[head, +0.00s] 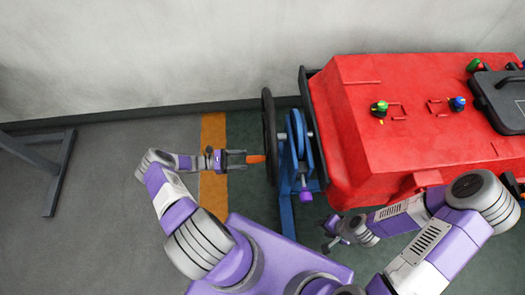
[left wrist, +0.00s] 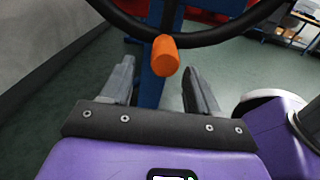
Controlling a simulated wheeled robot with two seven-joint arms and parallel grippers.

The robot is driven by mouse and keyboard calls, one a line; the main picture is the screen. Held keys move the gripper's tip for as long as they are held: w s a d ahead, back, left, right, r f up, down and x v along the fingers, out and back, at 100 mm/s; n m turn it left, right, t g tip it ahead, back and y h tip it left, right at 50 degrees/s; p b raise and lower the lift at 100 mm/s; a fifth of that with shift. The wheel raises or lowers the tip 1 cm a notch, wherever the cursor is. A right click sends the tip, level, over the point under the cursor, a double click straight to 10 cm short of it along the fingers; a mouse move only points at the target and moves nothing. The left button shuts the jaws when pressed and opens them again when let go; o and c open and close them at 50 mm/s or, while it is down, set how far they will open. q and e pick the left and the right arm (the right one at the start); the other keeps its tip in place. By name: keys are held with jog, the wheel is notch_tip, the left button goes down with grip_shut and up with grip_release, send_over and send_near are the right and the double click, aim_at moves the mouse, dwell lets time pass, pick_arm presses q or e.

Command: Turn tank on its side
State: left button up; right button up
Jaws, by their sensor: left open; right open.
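The red tank (head: 375,125) stands at the right, with a blue frame and a black wheel (head: 268,135) at its left end. An orange handle (head: 256,159) sticks out from the wheel and also shows in the left wrist view (left wrist: 165,55). My left gripper (head: 240,157) is open, with its fingertips just left of the orange handle. In the left wrist view the handle appears ahead, between the two spread fingers, and contact cannot be told. My right gripper (head: 330,238) is open below the tank's lower left corner, partly hidden by my own arm.
A purple knob (head: 306,197) sits on the blue frame (head: 285,205). A grey wall runs behind, and a grey metal stand (head: 62,170) is at the far left. An orange floor stripe (head: 213,190) lies under my left arm. The floor between stand and arm is clear.

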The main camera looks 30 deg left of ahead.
aim_at(257, 160)
pick_arm(q)
jog(key=shift+s+x, duration=0.15)
jog(key=shift+x, duration=1.6)
jog(key=shift+s+x, duration=0.15)
jog(key=shift+x, duration=1.6)
jog(key=shift+d+r, duration=0.15)
jog(key=shift+d, duration=0.05)
grip_shut()
